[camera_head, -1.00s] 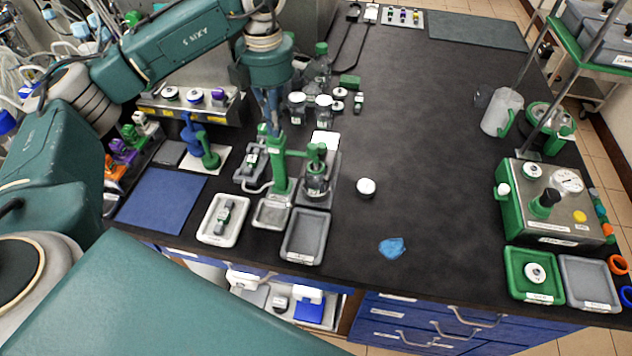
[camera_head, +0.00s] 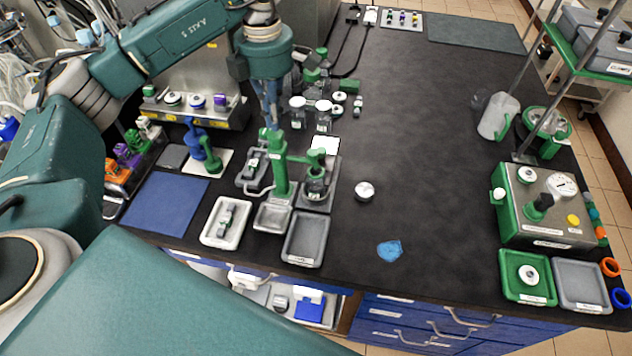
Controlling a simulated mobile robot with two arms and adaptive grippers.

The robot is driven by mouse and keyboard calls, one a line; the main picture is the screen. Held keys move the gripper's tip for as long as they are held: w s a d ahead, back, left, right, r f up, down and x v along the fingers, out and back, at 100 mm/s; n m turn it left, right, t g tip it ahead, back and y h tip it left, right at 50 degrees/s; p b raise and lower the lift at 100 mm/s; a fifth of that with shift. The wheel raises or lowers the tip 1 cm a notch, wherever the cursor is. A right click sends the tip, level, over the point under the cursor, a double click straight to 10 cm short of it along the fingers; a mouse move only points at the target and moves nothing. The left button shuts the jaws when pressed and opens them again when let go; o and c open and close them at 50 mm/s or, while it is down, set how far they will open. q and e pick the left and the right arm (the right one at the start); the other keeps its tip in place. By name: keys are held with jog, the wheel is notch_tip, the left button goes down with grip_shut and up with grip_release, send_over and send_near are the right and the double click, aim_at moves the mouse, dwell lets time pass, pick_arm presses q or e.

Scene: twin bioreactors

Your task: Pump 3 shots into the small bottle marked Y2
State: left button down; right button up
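A green pump stand (camera_head: 280,172) rises near the front left of the black bench, with its arm reaching right. A small clear bottle (camera_head: 316,187) stands under the end of that arm, on a grey plate; I cannot read its mark. My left gripper (camera_head: 270,124) points down directly over the top of the pump stand. Its fingers look close together, with nothing visible between them. Whether the fingertips touch the pump top is hard to tell. My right gripper is out of view.
A white tray (camera_head: 210,236) and a grey tray (camera_head: 291,250) lie in front of the pump. Several jars with white lids (camera_head: 324,106) stand behind it. A lone round lid (camera_head: 364,190) and a blue patch (camera_head: 390,251) lie to the right. The bench middle is clear.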

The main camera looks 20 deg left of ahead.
aim_at(275, 134)
pick_arm(q)
jog(key=shift+f, duration=0.1)
dwell(0.4)
jog(key=shift+f, duration=0.15)
jog(key=shift+f+b, duration=1.45)
jog(key=shift+f, duration=0.3)
jog(key=shift+r+p, duration=1.4)
jog(key=shift+r, duration=0.65)
jog(key=shift+f, duration=0.1)
